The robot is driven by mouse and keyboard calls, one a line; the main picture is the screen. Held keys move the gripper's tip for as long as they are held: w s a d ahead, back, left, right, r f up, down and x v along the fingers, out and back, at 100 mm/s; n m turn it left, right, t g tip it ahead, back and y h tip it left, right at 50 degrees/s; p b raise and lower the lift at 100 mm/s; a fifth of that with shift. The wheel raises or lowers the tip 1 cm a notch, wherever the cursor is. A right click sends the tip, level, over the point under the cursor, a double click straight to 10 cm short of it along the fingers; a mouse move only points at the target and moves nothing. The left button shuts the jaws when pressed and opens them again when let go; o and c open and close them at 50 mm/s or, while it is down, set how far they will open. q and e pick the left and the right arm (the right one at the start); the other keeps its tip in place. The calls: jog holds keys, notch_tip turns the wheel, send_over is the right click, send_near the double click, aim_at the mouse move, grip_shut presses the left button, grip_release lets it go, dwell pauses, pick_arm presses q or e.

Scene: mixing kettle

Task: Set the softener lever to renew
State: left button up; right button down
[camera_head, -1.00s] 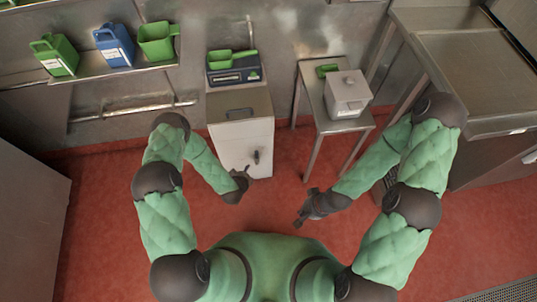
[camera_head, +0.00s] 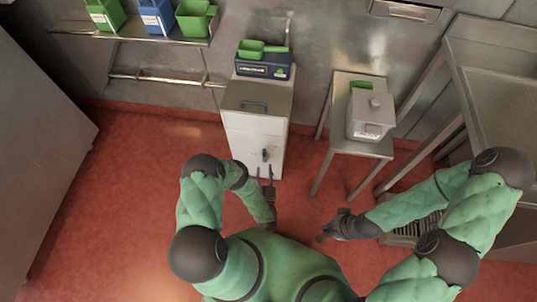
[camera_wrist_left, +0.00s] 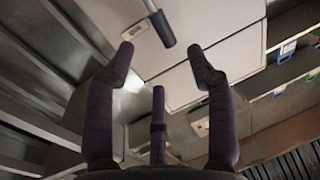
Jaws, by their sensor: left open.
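The softener is a white cabinet (camera_head: 252,135) standing against the wall. Its lever (camera_head: 265,154) is a small dark handle low on the front face. In the left wrist view the lever (camera_wrist_left: 160,28) has a pale stem and a dark end, hanging between and just beyond my fingertips. My left gripper (camera_head: 265,172) is in front of the lever and points at the cabinet. In the left wrist view its fingers (camera_wrist_left: 163,62) are spread with nothing between them. My right gripper (camera_head: 325,234) is over the floor, away from the cabinet; its finger state is unclear. Any setting labels are too small to read.
A metal stand (camera_head: 345,147) with a white container (camera_head: 371,115) is to the right. A shelf (camera_head: 130,36) holds green and blue jugs. The red floor (camera_head: 130,190) at left is clear.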

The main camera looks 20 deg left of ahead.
pick_arm(q)
jog(key=shift+b+x, duration=0.65)
jog(key=shift+x, duration=4.1)
jog(key=shift+w+a, duration=0.1)
jog(key=shift+w, duration=0.15)
grip_shut()
jog(key=a+n, duration=0.2)
jog(key=s+a+f+n+h, duration=0.1)
jog(key=a+n, duration=0.1)
jog(key=n, duration=0.1)
jog(key=a+f+n+g, duration=0.1)
jog(key=a+n, duration=0.1)
jog(key=shift+s+n, duration=0.3)
jog(key=shift+n, duration=0.1)
jog(key=a+f+n+h, duration=0.1)
jog(key=f+n, duration=0.1)
jog(key=a+f+n+h, duration=0.1)
jog(key=f+n, duration=0.1)
jog(key=n, duration=0.1)
jog(key=f+n, duration=0.2)
jog(key=shift+s+a+n+h, duration=0.3)
jog(key=shift+s+a+h, duration=0.05)
jog(key=shift+a+h, duration=0.05)
jog(key=shift+o, duration=0.2)
grip_release()
jog(key=shift+r, duration=0.1)
